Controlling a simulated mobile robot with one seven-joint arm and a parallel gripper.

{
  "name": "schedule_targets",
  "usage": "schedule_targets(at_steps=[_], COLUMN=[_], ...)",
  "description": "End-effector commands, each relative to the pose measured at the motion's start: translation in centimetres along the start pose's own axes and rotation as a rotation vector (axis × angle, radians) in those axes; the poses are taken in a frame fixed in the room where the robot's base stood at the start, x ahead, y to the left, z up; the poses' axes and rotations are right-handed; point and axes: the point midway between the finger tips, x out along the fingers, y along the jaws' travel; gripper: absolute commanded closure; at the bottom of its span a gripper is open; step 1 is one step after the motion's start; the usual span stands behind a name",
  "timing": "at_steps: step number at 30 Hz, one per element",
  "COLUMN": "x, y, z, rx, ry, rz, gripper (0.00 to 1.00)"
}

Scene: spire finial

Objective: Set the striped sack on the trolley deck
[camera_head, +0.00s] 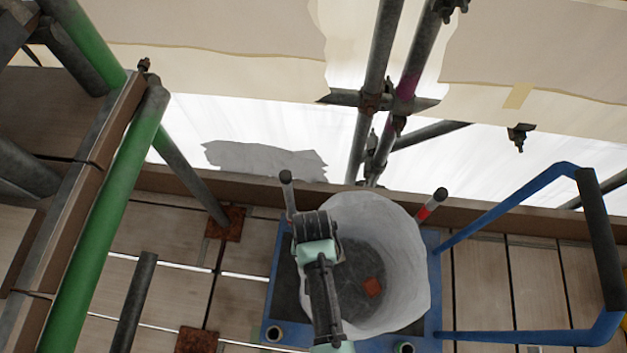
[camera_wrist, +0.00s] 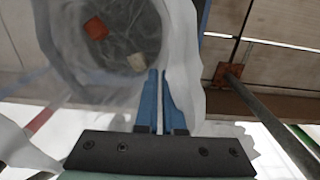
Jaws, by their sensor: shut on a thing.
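A whitish open-topped sack (camera_head: 408,230) stands over the blue-framed trolley; I see no clear stripes on it. Its mouth faces up, and a red-brown piece (camera_head: 372,287) lies inside. My gripper (camera_wrist: 160,74) is shut on the sack's rim, with the pale sack wall (camera_wrist: 182,55) around its blue fingers in the wrist view. In the head view the gripper is at the sack's left side, fingertips hidden. The trolley deck (camera_head: 285,290) shows dark within its blue frame beneath the sack. I cannot tell whether the sack's bottom touches it.
The trolley's blue push handle (camera_head: 520,200) reaches out to the right. Two short posts stand behind the sack, one with a red and white band (camera_head: 428,210). A green scaffold tube (camera_head: 100,235) slants at the left. Plank flooring (camera_head: 490,285) surrounds the trolley, with a toe board behind.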

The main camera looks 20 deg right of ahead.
Motion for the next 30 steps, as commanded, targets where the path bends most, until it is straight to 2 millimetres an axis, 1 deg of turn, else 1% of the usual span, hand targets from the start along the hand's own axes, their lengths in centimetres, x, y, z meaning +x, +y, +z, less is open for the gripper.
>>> schedule_targets(at_steps=[1, 2, 10, 14, 15, 19, 27, 30], x=[0.79, 0.98, 0.94, 1.3, 1.33, 1.32, 1.28, 0.7], y=[0.01, 0.01, 0.0, -0.01, -0.03, -0.02, -0.01, -0.01], z=[-0.16, -0.16, -0.19, -0.18, -0.03, -0.02, -0.01, -0.01], rx=[0.0, 0.0, 0.0, 0.0, 0.0, 0.0, 0.0, 0.0], ry=[0.003, 0.003, 0.005, 0.005, 0.001, 0.001, 0.001, 0.001], rz=[0.001, 0.001, 0.001, 0.001, 0.0, 0.0, 0.0, 0.0], gripper=[1.0, 1.0, 1.0, 1.0, 0.87, 0.64, 0.64, 0.64])
